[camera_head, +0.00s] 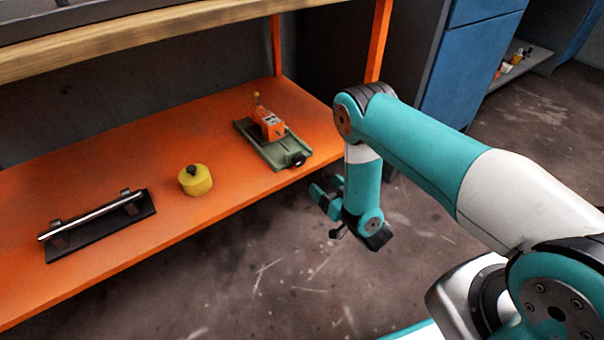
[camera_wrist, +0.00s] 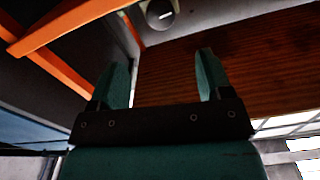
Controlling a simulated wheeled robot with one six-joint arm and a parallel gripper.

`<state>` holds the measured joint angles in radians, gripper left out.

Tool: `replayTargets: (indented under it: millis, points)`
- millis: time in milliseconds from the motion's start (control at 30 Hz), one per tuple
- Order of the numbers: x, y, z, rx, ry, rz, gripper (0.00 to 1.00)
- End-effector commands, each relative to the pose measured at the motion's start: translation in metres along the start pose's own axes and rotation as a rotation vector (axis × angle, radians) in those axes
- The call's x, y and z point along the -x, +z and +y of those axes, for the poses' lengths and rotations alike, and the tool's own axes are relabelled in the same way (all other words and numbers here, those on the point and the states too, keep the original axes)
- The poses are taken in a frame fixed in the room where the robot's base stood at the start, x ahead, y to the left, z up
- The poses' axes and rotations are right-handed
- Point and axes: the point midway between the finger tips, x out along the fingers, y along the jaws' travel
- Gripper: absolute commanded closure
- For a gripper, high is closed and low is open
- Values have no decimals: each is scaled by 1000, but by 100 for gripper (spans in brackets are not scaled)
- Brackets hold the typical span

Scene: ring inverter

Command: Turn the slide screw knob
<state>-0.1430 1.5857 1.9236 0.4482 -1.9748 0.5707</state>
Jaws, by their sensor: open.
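The slide screw knob appears as a small dark round knob (camera_head: 295,160) on the front end of a green slide base (camera_head: 264,144). An orange block (camera_head: 267,122) with a thin upright yellow pin sits on the slide. The device stands on the orange shelf near its right front edge. My gripper (camera_head: 325,204) is in front of the shelf edge, right of and below the knob in the head view, apart from it. In the wrist view my gripper (camera_wrist: 162,72) has its two teal fingers wide apart with nothing between them.
A yellow round weight (camera_head: 195,181) and a metal bar on a black base (camera_head: 98,222) stand left on the shelf (camera_head: 140,160). An orange post (camera_head: 377,45) and a wooden top (camera_head: 140,38) bound the shelf. A round grey thing (camera_wrist: 161,13) beyond my fingers is unclear.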

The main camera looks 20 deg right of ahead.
Motion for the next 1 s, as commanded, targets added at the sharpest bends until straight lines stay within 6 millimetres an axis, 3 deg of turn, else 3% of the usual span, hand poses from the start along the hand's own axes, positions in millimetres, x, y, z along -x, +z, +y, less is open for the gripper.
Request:
replayTargets:
  millis: [67, 433, 700, 1000]
  points:
    - [-1, 7, 1, 0, 0, 2, 28]
    - [-90, 4, -1, 3, -3, 6, 28]
    - [-109, 4, 0, 2, -6, -4, 28]
    - [-117, 0, -1, 0, 0, 1, 28]
